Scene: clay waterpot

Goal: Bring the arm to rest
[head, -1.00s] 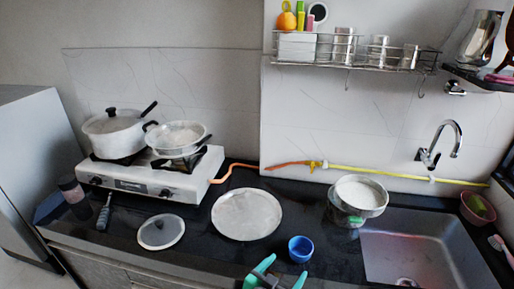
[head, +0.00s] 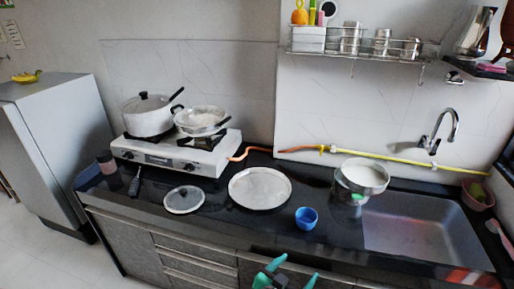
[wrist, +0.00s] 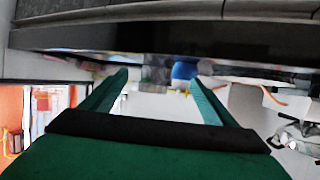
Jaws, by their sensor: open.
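My gripper (head: 295,269) shows at the bottom edge of the head view, with two green fingers spread apart and nothing between them. It is in front of the counter's front edge, apart from the things on the worktop. In the wrist view my gripper (wrist: 158,82) also shows its green fingers wide apart. A blue cup (head: 306,218) stands on the black counter (head: 235,224) beyond it. A blue shape (wrist: 184,70), likely this cup, shows past the fingertips in the wrist view. Most of my arm is out of view.
A steel plate (head: 260,188), a lid (head: 184,200) and a pot (head: 361,180) rest on the counter, beside the sink (head: 415,240). A stove (head: 170,156) carries two pans at the left. A fridge (head: 62,150) stands further left. Floor is clear at lower left.

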